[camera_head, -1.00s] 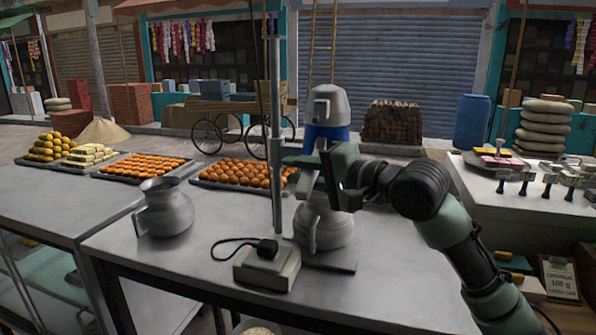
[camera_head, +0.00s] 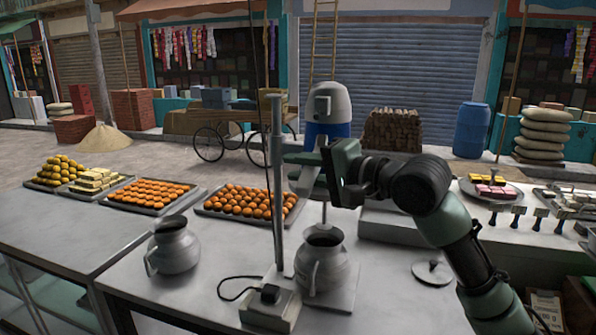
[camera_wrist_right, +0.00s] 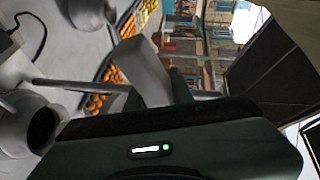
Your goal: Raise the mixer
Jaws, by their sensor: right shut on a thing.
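My left gripper is not in view.
A second metal pot (camera_head: 173,250) stands left of the stand. A switch box (camera_head: 270,308) with a black cable is in front of the pole. A round lid (camera_head: 432,272) lies to the right. Trays of orange sweets (camera_head: 250,204) line the back edge.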

